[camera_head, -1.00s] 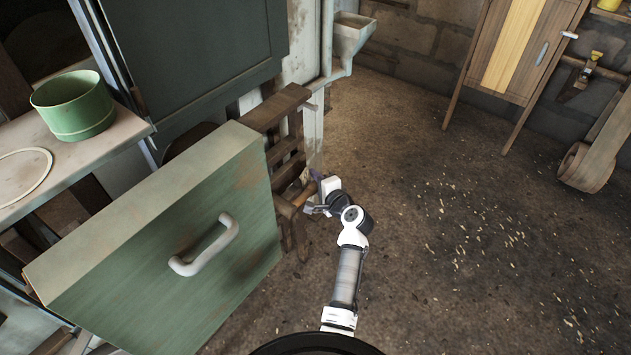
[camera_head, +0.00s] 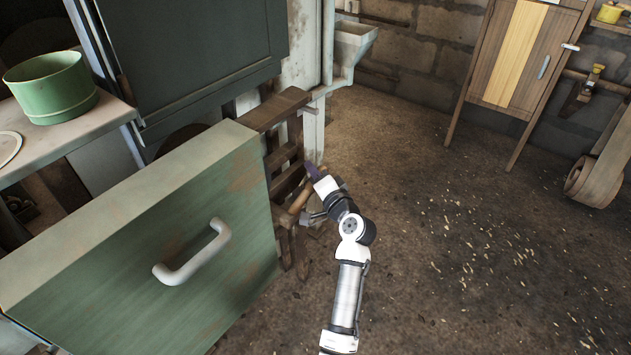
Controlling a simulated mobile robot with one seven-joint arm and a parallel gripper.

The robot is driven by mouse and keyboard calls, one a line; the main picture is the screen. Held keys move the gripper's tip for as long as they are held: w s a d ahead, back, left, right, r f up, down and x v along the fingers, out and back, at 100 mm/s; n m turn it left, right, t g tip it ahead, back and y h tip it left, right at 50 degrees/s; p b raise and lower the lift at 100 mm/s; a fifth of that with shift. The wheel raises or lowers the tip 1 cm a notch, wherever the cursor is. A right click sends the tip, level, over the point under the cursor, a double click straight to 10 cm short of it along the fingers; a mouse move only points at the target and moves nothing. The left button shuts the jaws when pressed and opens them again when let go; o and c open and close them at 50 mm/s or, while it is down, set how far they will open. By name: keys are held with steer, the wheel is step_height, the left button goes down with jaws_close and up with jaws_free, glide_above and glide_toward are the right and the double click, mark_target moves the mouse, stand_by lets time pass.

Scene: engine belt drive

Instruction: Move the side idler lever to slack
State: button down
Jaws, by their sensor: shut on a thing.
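My gripper (camera_head: 308,192) is at the right side of the wooden frame, just right of the green panel. It is shut on a brown wooden lever (camera_head: 299,200), a short bar that slants up to the right and that I take to be the side idler lever. A small purple part (camera_head: 313,171) shows right beside my gripper's far side. The fingertips are small and partly hidden by my own wrist. The lever's pivot and any belt are hidden behind the green panel.
The green panel (camera_head: 140,250) with a white handle (camera_head: 193,253) fills the left front. A green round tub (camera_head: 50,88) stands on a shelf. A wooden cabinet (camera_head: 525,60) stands at the back right. The floor (camera_head: 430,230) to the right is open.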

steer(key=shift+r, duration=0.1)
stand_by(0.3)
steer(key=c, duration=1.1)
jaws_free()
steer(key=shift+s, duration=0.1)
steer(key=b+v, duration=0.1)
steer(key=v, duration=1.2)
steer(key=shift+s, duration=0.3)
steer(key=shift+d, duration=0.15)
